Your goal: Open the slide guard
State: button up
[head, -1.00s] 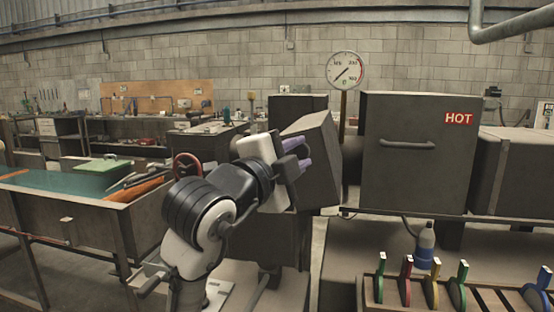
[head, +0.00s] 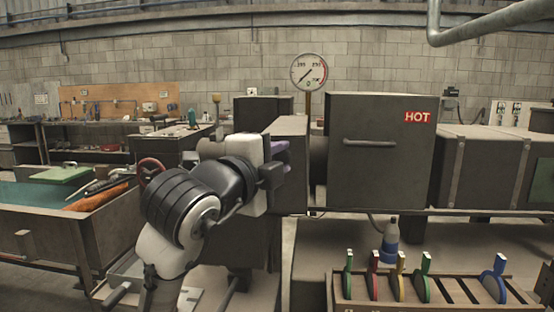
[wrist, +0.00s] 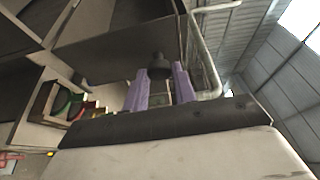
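The dark box front marked HOT (head: 380,165) stands at the centre right in the head view, with a horizontal bar handle (head: 369,142) on it. I cannot tell for certain which part is the slide guard. My gripper (head: 280,148) is left of this front and apart from its handle, beside a smaller dark upright panel (head: 290,180). In the wrist view my gripper's two purple fingers (wrist: 160,88) stand apart. A dark rounded thing (wrist: 158,63) shows between or beyond their tips; contact cannot be told. A dark flat surface (wrist: 115,50) lies ahead of the fingers.
A round gauge (head: 309,72) stands behind on a post. A rack (head: 425,300) with coloured discs and a bottle (head: 390,243) are below the HOT front. Grey pipework (head: 480,22) hangs at the upper right.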

jog(key=o, duration=0.4)
jog(key=shift+o, duration=0.2)
jog(key=b+v, duration=0.2)
jog(key=v, duration=1.2)
jog(key=shift+w, duration=0.1)
